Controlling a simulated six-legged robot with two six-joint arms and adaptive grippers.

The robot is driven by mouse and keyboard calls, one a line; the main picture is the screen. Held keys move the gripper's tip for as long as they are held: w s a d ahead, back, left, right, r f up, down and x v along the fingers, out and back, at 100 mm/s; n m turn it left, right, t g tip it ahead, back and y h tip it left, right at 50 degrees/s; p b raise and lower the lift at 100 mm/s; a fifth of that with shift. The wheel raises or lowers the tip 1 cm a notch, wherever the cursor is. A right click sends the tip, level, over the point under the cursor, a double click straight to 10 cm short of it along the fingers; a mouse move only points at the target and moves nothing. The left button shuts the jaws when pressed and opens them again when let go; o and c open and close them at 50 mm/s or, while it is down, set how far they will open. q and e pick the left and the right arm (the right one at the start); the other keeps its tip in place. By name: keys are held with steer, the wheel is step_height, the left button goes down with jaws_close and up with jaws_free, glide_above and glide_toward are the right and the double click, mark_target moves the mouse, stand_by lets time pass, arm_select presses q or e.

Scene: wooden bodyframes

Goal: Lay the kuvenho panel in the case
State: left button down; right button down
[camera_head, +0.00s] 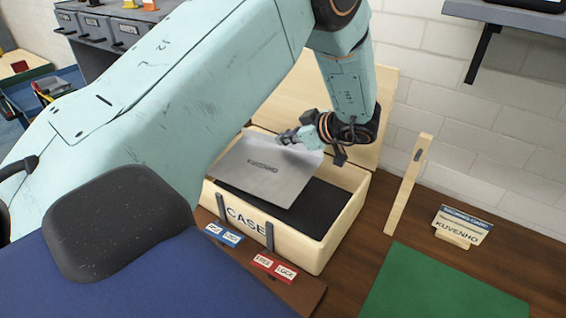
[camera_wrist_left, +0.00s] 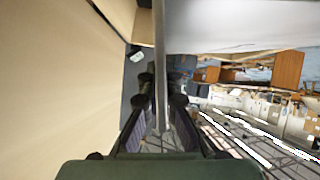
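The grey kuvenho panel (camera_head: 262,178), lettered KUVENHO, is over the left part of the open wooden case (camera_head: 345,224). It looks tilted, and I cannot tell whether it touches the case. The case has a dark lining and CASE on its front wall; its raised lid is behind my arm. My left gripper (camera_head: 290,138) is shut on the panel's far edge. In the left wrist view the panel (camera_wrist_left: 160,60) shows as a thin upright strip between the fingers (camera_wrist_left: 162,112). My right gripper is not in view.
Blue tags (camera_head: 223,235) and red tags (camera_head: 275,267) lie before the case. A pale wooden upright (camera_head: 408,185) stands to its right, with a KUVENHO card holder (camera_head: 459,228) and green mat (camera_head: 435,285) beyond. A white brick wall is behind.

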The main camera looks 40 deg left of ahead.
mark_target(288, 149)
arm_select(q)
step_height(288, 149, down, 3)
steer(key=shift+w+r, duration=0.1)
steer(key=shift+r, duration=0.1)
steer(key=shift+a+f, duration=0.1)
steer(key=shift+f, duration=0.55)
steer(key=f, duration=0.2)
steer(key=shift+s+f, duration=0.2)
steer(key=shift+f, duration=0.15)
steer(key=shift+w+f, duration=0.1)
steer(key=shift+w, duration=0.15)
steer(key=c, duration=2.1)
jaws_free()
steer(key=shift+f, duration=0.2)
steer(key=o, duration=0.6)
steer(key=shift+s+r, duration=0.15)
steer(key=shift+r, duration=0.05)
steer(key=shift+f, duration=0.1)
